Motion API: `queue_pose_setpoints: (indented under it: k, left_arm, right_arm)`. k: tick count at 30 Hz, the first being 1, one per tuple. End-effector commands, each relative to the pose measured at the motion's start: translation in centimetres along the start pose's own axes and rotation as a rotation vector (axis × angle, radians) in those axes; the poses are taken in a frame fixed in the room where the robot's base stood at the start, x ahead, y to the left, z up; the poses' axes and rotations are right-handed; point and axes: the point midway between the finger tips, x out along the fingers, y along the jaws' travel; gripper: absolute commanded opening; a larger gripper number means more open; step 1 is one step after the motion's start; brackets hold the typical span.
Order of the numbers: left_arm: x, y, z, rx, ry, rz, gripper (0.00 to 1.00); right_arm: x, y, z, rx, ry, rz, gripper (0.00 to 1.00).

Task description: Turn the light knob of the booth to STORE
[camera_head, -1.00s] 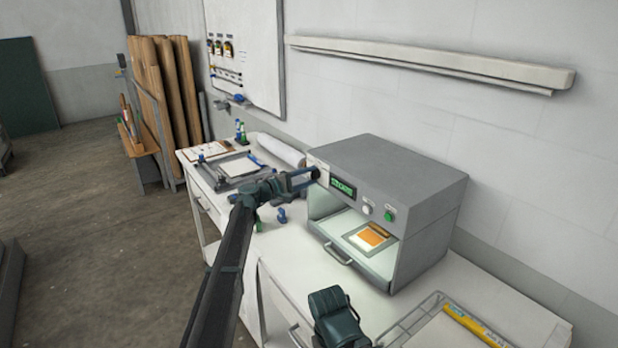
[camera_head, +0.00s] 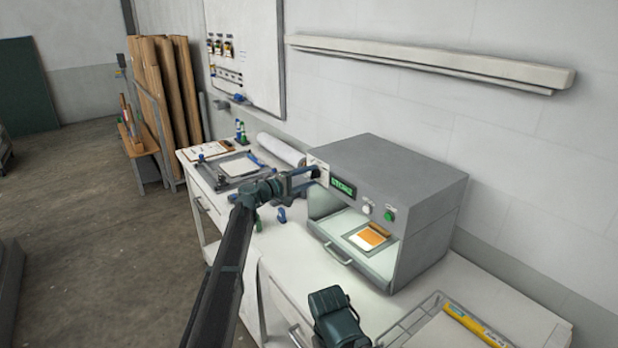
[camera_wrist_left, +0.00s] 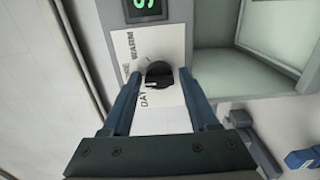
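The booth (camera_head: 400,165) is a grey box on the white bench, with an open front. Its light knob (camera_wrist_left: 158,75) is black and round, on a white label plate at the booth's left front. The knob's white pointer mark faces the lower left in the left wrist view, near the word DAY. WARM is printed higher up; a word between them is partly hidden by a finger. My left gripper (camera_wrist_left: 158,78) has a finger on each side of the knob, with visible gaps, so it looks open. It also shows in the head view (camera_head: 316,174). My right gripper's fingers cannot be made out.
A green display (camera_head: 343,187), a white button (camera_head: 366,209) and a green button (camera_head: 389,215) sit on the booth's front. A tray with an orange piece is inside. A wire basket (camera_head: 405,330) stands at the front right. A clamp frame (camera_head: 214,178) lies left.

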Motion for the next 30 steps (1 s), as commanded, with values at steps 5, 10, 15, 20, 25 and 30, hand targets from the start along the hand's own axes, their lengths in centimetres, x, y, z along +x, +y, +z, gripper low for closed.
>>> queue_pose_setpoints:
  k: [5, 10, 15, 20, 25, 30]
  left_arm:
    - [0.0, 0.0, 0.0, -0.001, 0.001, 0.001, 0.76]
    - [0.0, 0.1, -0.1, -0.002, 0.001, 0.002, 0.76]
    - [-1.4, 0.1, 0.0, -0.002, 0.002, 0.002, 0.76]
    - [-4.7, 0.0, 0.1, -0.002, 0.004, 0.002, 0.76]
    - [-8.5, 0.0, 0.1, -0.002, 0.004, 0.002, 0.76]
    - [-11.4, 0.0, 0.1, -0.002, 0.003, 0.002, 0.76]
  right_arm:
    - [0.0, 0.0, 0.0, 0.000, 0.000, 0.000, 0.52]
    - [0.0, 0.0, 0.0, 0.000, 0.000, 0.000, 0.52]
    - [0.0, 0.0, 0.0, 0.000, 0.000, 0.000, 0.52]
    - [0.0, 0.0, 0.0, 0.000, 0.000, 0.000, 0.52]
    - [0.0, 0.0, 0.0, 0.000, 0.000, 0.000, 0.52]
    - [0.0, 0.0, 0.0, 0.000, 0.000, 0.000, 0.52]
